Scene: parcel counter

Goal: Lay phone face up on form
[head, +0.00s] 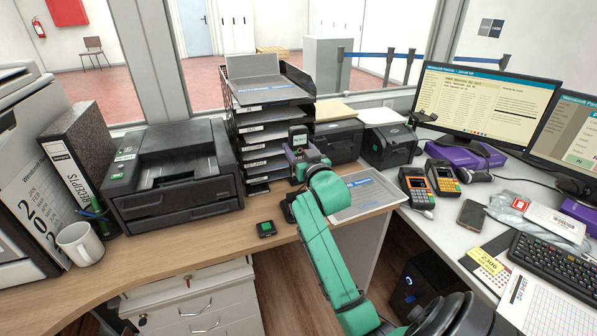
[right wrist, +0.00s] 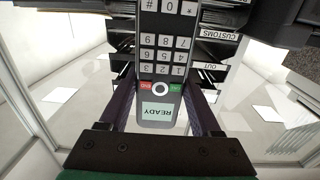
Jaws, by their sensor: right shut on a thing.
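The phone (head: 298,138), a dark keypad handset, is held upright in front of the letter-tray stack, its top end showing. In the right wrist view the phone (right wrist: 161,70) shows its number keys, red and green buttons and a lit screen reading READY. My right gripper (head: 299,160) is shut on it, with a finger along each side. The form (head: 362,196), a grey sheet with a blue heading, lies on the right end of the wooden desk, partly hidden behind my right arm. The phone is left of the form and apart from it. My left gripper is out of view.
The black letter trays (head: 262,130) stand close behind the phone. A printer (head: 170,170) and mug (head: 80,243) stand further left.

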